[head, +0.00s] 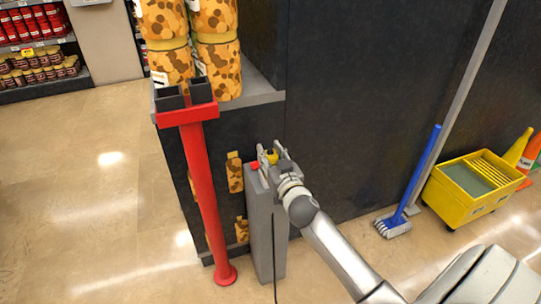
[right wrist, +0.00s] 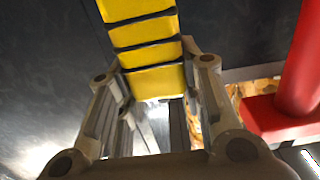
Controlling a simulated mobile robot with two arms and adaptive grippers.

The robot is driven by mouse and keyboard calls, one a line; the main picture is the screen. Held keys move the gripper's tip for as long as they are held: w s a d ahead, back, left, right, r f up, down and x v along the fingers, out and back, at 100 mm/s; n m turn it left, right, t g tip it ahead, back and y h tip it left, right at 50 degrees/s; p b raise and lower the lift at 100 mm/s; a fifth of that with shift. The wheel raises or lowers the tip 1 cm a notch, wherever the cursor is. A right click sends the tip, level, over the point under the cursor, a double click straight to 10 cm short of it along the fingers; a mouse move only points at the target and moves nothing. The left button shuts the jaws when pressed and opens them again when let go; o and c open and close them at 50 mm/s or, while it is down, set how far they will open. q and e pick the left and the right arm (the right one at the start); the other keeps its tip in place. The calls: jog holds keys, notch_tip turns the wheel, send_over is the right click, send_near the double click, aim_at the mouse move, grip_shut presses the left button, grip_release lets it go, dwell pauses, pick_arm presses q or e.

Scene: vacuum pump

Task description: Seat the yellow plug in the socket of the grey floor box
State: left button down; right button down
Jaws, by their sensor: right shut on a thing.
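My right gripper (head: 271,152) is above the top of the tall grey floor box (head: 264,230) and is shut on the yellow plug (head: 271,158). In the right wrist view the ribbed yellow plug (right wrist: 148,50) lies between the two fingers of the right gripper (right wrist: 155,80). A dark cable hangs down the front of the box. The socket is hidden behind the gripper and plug, and I cannot tell whether the plug touches the box. A small red part shows at the box's top left. My left gripper is not in view.
A red post (head: 205,190) stands just left of the box, before a dark shelf unit with spotted yellow packages (head: 215,65). At right are a blue-handled mop (head: 424,170), a yellow bucket (head: 465,190) and cones. The floor at left is clear.

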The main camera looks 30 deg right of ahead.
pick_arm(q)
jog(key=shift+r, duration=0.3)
pick_arm(e)
jog(key=c, duration=1)
grip_release()
jog(key=shift+f, duration=0.1)
jog(key=shift+r, duration=0.2)
